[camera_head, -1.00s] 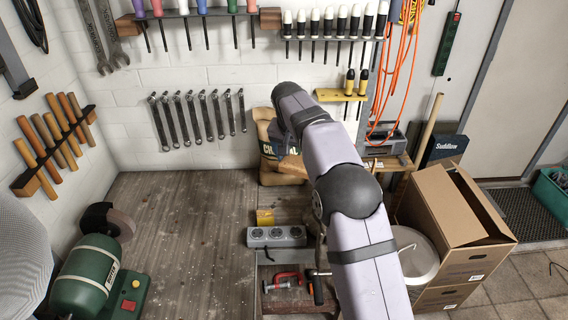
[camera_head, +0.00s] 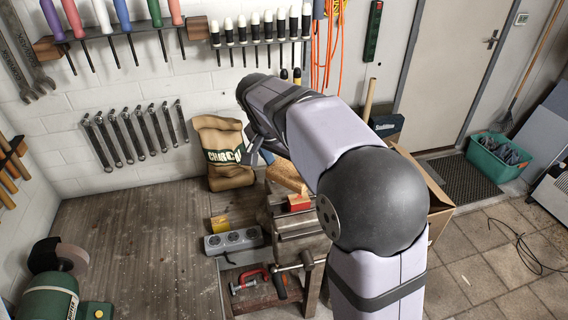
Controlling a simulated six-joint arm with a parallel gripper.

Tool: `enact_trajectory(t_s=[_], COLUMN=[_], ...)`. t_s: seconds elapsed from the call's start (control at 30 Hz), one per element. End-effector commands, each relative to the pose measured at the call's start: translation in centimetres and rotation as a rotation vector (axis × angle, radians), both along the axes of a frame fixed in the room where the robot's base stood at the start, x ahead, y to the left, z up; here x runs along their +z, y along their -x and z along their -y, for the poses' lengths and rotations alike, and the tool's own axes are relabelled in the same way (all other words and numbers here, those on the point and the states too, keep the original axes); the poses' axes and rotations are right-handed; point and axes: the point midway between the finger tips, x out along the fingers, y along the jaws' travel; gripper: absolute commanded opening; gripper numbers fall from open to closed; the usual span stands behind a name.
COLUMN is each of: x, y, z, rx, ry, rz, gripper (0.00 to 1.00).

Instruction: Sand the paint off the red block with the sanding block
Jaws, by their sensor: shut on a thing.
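The red block (camera_head: 299,203) sits at the top of the vise (camera_head: 300,238), with its red upper face partly showing. My gripper (camera_head: 262,151) is behind and left of the red block, partly hidden by my wrist. A tan, speckled block that looks like the sanding block (camera_head: 286,176) shows just below my gripper, above and behind the red block. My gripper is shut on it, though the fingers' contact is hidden. I cannot tell whether the tan block touches the red one.
On the wooden bench (camera_head: 130,240) lie a grey power strip (camera_head: 233,241) and a yellow block (camera_head: 219,224). A charcoal sack (camera_head: 226,165) stands behind. A red clamp (camera_head: 250,279) lies below the vise. A green grinder (camera_head: 50,294) is at left.

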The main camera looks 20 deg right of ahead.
Motion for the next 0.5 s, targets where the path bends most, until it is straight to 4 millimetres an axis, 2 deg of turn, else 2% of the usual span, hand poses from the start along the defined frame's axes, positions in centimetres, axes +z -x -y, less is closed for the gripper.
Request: enact_trajectory(t_s=[0.17,0.5], x=[-0.9,-4.0], y=[0.0,-0.1], z=[0.0,0.0], rx=[0.001,0.001], ry=[0.0,0.0], rz=[0.0,0.0], gripper=[0.67,0.67])
